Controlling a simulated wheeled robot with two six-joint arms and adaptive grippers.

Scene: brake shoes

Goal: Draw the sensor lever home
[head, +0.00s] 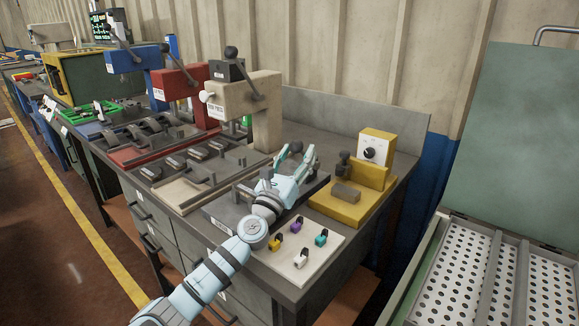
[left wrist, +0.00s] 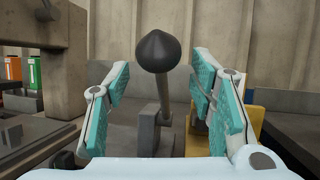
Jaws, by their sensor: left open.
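The sensor lever, a grey arm with a dark pointed knob (left wrist: 157,51), stands upright in the left wrist view. My left gripper (left wrist: 158,85) is open, with one teal-padded finger on each side of the lever. Gaps show between the pads and the lever, so it is not gripped. In the head view my left gripper (head: 297,154) is over the dark fixture base (head: 226,213) near the front of the bench, and it hides most of the lever there. My right gripper is in neither view.
A white board with small coloured pieces (head: 303,254) lies in front of the arm. A yellow fixture with a dial (head: 375,151) stands close on the right. A beige press (head: 259,105) stands on the left. A perforated tray (head: 464,273) is at the far right.

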